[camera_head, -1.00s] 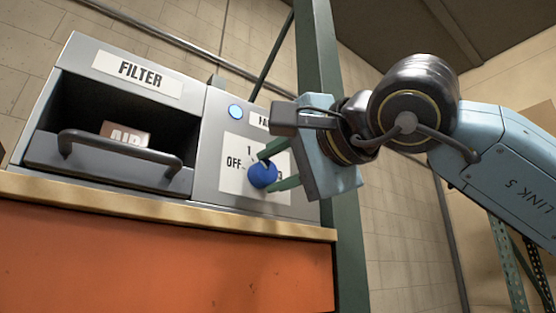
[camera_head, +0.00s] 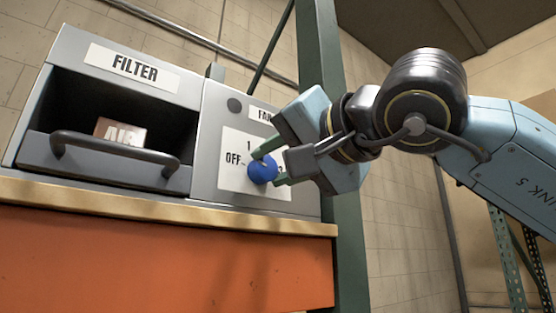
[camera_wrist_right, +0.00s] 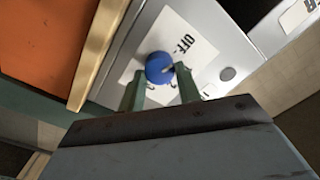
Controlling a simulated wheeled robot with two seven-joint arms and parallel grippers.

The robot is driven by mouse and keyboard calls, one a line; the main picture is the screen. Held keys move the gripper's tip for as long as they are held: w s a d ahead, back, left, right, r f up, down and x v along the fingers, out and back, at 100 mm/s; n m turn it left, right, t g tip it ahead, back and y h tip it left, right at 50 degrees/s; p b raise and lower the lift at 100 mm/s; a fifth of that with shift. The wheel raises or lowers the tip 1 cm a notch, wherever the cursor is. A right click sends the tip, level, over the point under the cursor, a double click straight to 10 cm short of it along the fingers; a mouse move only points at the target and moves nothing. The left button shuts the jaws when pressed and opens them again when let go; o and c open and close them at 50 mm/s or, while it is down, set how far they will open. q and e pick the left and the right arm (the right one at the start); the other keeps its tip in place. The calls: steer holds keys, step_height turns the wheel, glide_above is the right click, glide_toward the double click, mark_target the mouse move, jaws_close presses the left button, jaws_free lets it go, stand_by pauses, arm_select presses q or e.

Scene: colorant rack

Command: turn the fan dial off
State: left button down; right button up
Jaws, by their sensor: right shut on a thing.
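The blue fan dial (camera_head: 262,170) is on the front of the grey panel, over a white label (camera_head: 233,150) marked OFF and 1. My right gripper (camera_head: 268,167) is shut on the dial, its green fingers on either side of it. In the right wrist view the dial (camera_wrist_right: 159,67) sits between the fingertips of the right gripper (camera_wrist_right: 160,82). The round indicator (camera_head: 234,105) above the label is dark. The dial's pointer is hard to make out, and part of the label is hidden behind the gripper. My left gripper is not in view.
A filter drawer (camera_head: 110,160) with a dark handle stands open left of the panel, with an AIR filter (camera_head: 121,132) inside. The unit sits on a tan ledge (camera_head: 150,210) above an orange front. A green post (camera_head: 325,60) rises behind my right gripper.

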steer(key=o, duration=1)
steer(key=shift+c, duration=0.2)
steer(key=shift+s+d, duration=0.1)
steer(key=b+v, duration=0.4)
steer(key=v, duration=0.9)
steer(key=shift+d, duration=0.1)
